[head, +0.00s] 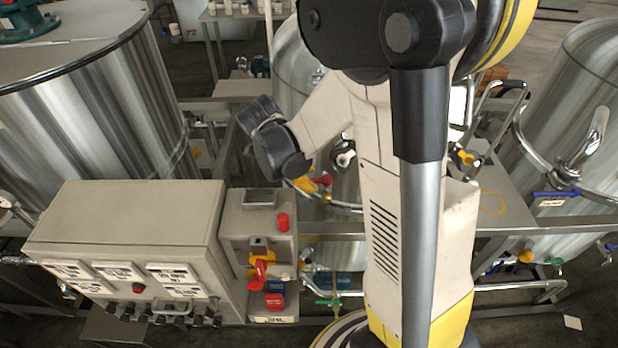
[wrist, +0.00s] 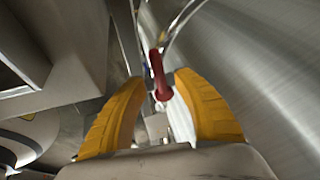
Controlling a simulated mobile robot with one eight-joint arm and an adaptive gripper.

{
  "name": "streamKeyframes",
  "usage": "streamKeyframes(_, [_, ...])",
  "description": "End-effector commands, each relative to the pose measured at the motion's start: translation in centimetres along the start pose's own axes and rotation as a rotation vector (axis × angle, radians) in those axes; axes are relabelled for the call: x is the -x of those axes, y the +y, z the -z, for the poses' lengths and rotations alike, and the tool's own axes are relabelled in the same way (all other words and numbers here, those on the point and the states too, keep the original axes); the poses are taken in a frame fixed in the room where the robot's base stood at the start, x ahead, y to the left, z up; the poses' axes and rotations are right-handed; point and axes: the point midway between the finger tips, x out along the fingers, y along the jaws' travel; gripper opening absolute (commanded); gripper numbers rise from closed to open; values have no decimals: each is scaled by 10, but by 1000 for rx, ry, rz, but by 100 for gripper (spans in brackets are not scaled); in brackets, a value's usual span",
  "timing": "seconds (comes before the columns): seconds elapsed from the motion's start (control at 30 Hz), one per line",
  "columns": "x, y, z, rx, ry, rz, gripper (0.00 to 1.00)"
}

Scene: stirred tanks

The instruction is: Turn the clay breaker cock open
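My gripper (wrist: 156,84) is open, its two yellow fingers spread apart in the wrist view. A red, clay-coloured cock handle (wrist: 160,76) shows between the fingertips, with pipework behind it. I see no finger pressed on it, and the exact depth between them is unclear. In the head view my gripper (head: 306,184) is partly hidden by my arm, left of the column. A red handle (head: 324,179) shows right beside its yellow finger. No label is readable on the cock, and its open or closed position cannot be told.
A grey control box (head: 125,225) stands at the left, with a smaller box bearing a red lever (head: 258,271) beside it. Steel tanks (head: 90,110) and pipes surround the gripper closely. A blue-handled valve (head: 568,194) is at the right. A curved steel wall (wrist: 265,70) is close on the wrist view's right.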

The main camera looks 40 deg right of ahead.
Motion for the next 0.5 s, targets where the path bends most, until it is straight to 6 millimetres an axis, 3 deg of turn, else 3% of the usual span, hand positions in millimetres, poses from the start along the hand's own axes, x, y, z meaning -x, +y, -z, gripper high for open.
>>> streamKeyframes(0.4, [-10,0,0,0,0,0,35])
streamKeyframes(0.5, [-10,0,0,0,0,0,4])
